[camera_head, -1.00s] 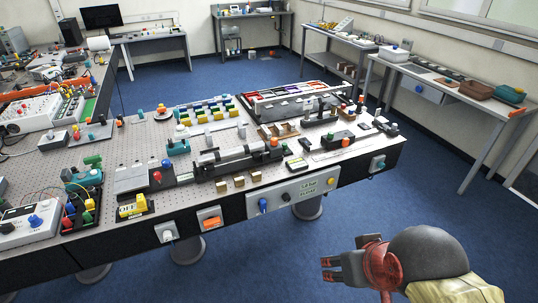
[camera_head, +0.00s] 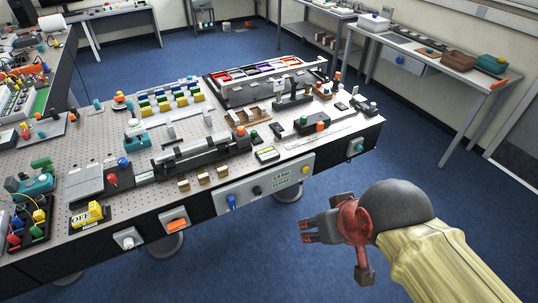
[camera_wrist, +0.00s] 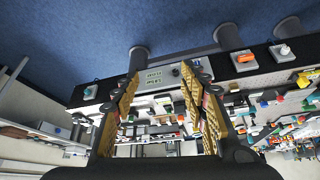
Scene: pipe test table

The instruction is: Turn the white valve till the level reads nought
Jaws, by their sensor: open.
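A white knob (camera_head: 128,240) on a pale square plate is on the table's front face at the left; I take it as the white valve. It also shows in the wrist view, upper right (camera_wrist: 284,49). A small greenish display (camera_head: 283,181) with two lines of dark text is on the front panel; its reading is too small to be sure of. My gripper (camera_head: 304,231) is open and empty, in the air before the table, well to the right of the white knob. Its fingers (camera_wrist: 163,72) frame the display in the wrist view, apart from it.
An orange handle (camera_head: 175,223), a blue knob (camera_head: 231,201), a black knob (camera_head: 257,190) and a teal knob (camera_head: 356,147) are also on the front face. The tabletop (camera_head: 140,208) is crowded with fixtures. The blue floor (camera_head: 240,262) before it is clear.

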